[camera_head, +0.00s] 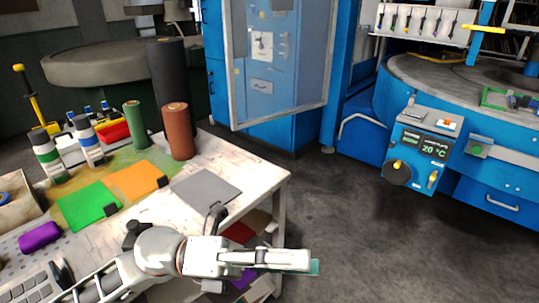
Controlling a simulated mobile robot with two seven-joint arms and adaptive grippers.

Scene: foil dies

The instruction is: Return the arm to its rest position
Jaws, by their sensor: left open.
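My left arm comes in from the bottom left, and its white gripper (300,262) points right, past the front right corner of the worktable (262,178). The gripper is open. A teal strip (314,267) shows just behind the fingertips. I cannot tell whether it touches them. My right gripper is not in view.
The table holds a grey plate (206,188), an orange sheet (136,180), a green sheet (87,206), a purple object (40,236), upright rolls including a brown one (177,132), and bottles. A blue machine (425,150) stands right. The dark floor (400,245) between is clear.

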